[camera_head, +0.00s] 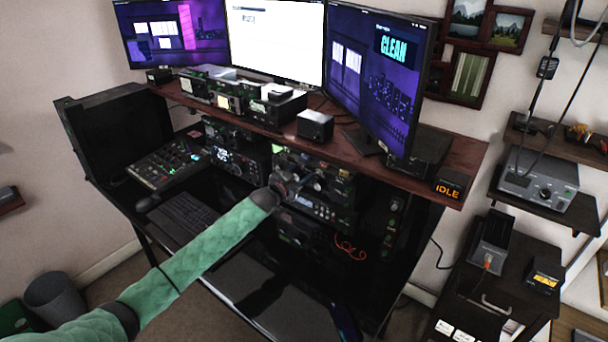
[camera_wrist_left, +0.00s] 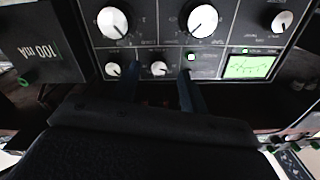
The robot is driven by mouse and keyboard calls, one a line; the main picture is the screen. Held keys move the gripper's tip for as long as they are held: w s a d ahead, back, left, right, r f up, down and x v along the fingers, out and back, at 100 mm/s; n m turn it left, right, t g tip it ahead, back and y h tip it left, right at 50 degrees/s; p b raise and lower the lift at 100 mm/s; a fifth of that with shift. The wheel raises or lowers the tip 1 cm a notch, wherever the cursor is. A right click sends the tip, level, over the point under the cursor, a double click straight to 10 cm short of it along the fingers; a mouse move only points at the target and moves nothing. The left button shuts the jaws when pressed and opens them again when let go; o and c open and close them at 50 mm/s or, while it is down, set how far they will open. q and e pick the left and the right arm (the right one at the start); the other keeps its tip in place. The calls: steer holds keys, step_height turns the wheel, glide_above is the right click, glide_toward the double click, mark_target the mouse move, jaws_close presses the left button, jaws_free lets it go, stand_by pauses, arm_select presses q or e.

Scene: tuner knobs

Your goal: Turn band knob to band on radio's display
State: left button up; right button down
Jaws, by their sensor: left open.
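The radio's dark front panel (camera_wrist_left: 225,45) fills the top of the left wrist view. It carries large white knobs (camera_wrist_left: 112,22) and (camera_wrist_left: 202,20), a white knob at the right (camera_wrist_left: 282,20), and small white knobs (camera_wrist_left: 112,69) and (camera_wrist_left: 159,68). Labels are too small to read, so I cannot tell which is the band knob. My left gripper (camera_wrist_left: 159,75) is open, its dark fingers either side of the second small knob in the picture; contact is unclear. In the head view, my left gripper (camera_head: 296,186) is before the radio stack (camera_head: 325,208). My right gripper is not visible.
A wooden shelf (camera_head: 455,165) overhangs the radios and holds monitors (camera_head: 280,35), small boxes and an IDLE sign (camera_head: 448,189). A mixer (camera_head: 165,165) and keyboard (camera_head: 183,216) lie left.

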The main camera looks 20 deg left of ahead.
arm_select(q)
steer(key=shift+b+v, duration=0.75)
steer(key=shift+v, duration=1.85)
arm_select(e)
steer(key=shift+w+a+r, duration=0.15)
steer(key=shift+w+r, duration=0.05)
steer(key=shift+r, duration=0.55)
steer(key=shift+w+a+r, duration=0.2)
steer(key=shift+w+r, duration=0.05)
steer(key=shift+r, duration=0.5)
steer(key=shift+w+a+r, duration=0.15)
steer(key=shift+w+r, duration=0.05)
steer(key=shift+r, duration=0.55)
